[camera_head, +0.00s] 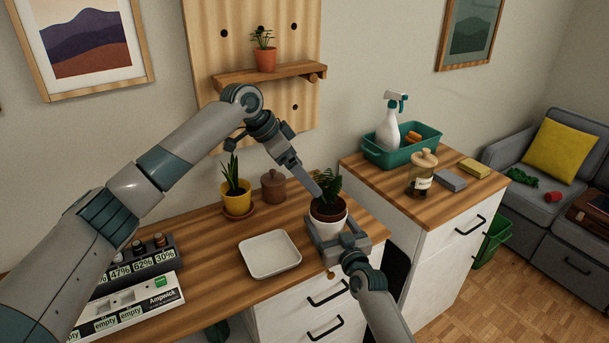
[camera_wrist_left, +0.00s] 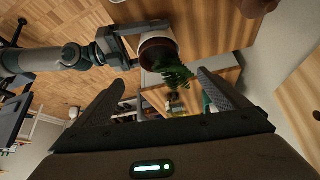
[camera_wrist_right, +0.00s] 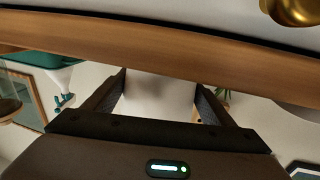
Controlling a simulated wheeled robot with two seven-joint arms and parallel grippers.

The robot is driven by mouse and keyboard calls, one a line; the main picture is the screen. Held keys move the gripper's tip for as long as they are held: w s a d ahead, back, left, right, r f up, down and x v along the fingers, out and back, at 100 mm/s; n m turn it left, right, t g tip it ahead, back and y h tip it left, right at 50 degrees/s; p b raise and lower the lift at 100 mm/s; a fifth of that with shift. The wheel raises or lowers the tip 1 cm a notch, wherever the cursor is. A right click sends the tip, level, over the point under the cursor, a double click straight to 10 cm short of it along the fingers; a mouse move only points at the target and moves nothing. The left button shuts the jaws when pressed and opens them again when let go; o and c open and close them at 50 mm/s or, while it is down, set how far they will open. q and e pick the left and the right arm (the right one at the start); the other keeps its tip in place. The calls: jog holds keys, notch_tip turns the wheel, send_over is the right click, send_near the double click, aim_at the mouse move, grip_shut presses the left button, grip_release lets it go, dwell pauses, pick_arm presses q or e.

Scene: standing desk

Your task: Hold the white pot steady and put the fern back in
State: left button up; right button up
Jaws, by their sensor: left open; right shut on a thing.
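The white pot (camera_head: 333,229) stands at the front right of the wooden desk, with a dark brown round top at its rim. The green fern (camera_head: 329,183) shows above that top; I cannot tell how deep its base sits. My right gripper (camera_head: 338,243) is shut on the white pot from the front; the pot's pale wall (camera_wrist_right: 158,92) fills its jaws in the right wrist view. My left gripper (camera_head: 316,191) is open, beside the fern from the left. In the left wrist view, the fern (camera_wrist_left: 178,76) lies between and beyond the open fingers, and nothing is gripped.
A white tray (camera_head: 270,272) lies left of the pot. A yellow pot with a plant (camera_head: 237,203) and a brown lidded jar (camera_head: 273,187) stand behind. A higher cabinet on the right holds a teal bin (camera_head: 372,155) and a glass jar (camera_head: 422,180).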

jog(key=shift+r, duration=0.1)
jog(key=o, duration=1.2)
jog(key=shift+s+d, duration=0.15)
jog(key=shift+s, duration=0.25)
jog(key=v, duration=1.1)
jog(key=shift+d, duration=0.1)
